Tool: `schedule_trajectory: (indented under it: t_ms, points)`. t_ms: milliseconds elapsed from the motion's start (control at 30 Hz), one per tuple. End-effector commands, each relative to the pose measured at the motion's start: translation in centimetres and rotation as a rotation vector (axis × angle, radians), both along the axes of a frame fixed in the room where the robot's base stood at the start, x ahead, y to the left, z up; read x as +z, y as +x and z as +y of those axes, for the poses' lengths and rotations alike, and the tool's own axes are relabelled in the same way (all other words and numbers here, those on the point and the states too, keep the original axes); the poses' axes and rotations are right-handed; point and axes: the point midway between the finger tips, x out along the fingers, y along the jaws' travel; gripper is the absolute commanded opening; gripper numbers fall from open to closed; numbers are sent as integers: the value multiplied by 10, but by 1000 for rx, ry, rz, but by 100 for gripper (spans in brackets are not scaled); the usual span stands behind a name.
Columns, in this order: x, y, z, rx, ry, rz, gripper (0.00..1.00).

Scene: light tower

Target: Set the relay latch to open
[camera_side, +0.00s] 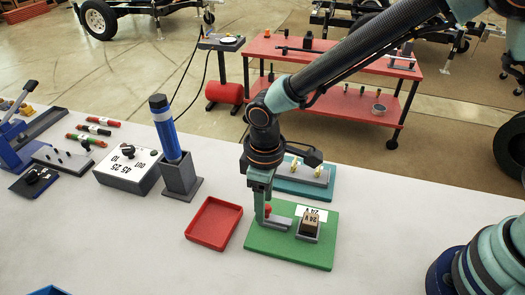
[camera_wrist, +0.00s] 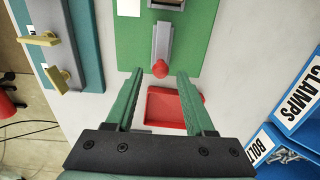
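The green board (camera_side: 290,255) lies on the table in front of my gripper and also shows in the wrist view (camera_wrist: 202,35). On it is a grey latch lever (camera_wrist: 162,42) with a red knob (camera_wrist: 160,69) at its end. A block marked 24 V (camera_side: 310,219) sits in a grey holder at the board's right, with a white label behind it. My gripper (camera_wrist: 158,77) is open, pointing down over the board's left part. In the wrist view the knob lies between the fingertips, with gaps on both sides. The side view partly hides the knob (camera_side: 268,209) behind a finger.
A red tray (camera_side: 205,242) lies left of the board. A teal board (camera_side: 300,190) with brass levers stands behind it. A blue cylinder (camera_side: 165,128) stands upright in a grey holder further left, near a dial box (camera_side: 128,182). Blue labelled bins (camera_wrist: 300,110) show in the wrist view.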

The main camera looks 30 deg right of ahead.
Motion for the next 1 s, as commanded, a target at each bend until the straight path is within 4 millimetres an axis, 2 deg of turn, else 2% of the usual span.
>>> schedule_trajectory:
  t_ms: [267, 367, 700, 833, 1000]
  points:
    - [6, -1, -1, 0, -1, 1, 54]
    - [20, 0, -1, 0, 0, 0, 54]
    - [88, 0, 0, 0, 2, -2, 54]
    - [107, 0, 0, 0, 1, -1, 54]
    - [119, -1, -1, 0, 0, 0, 54]
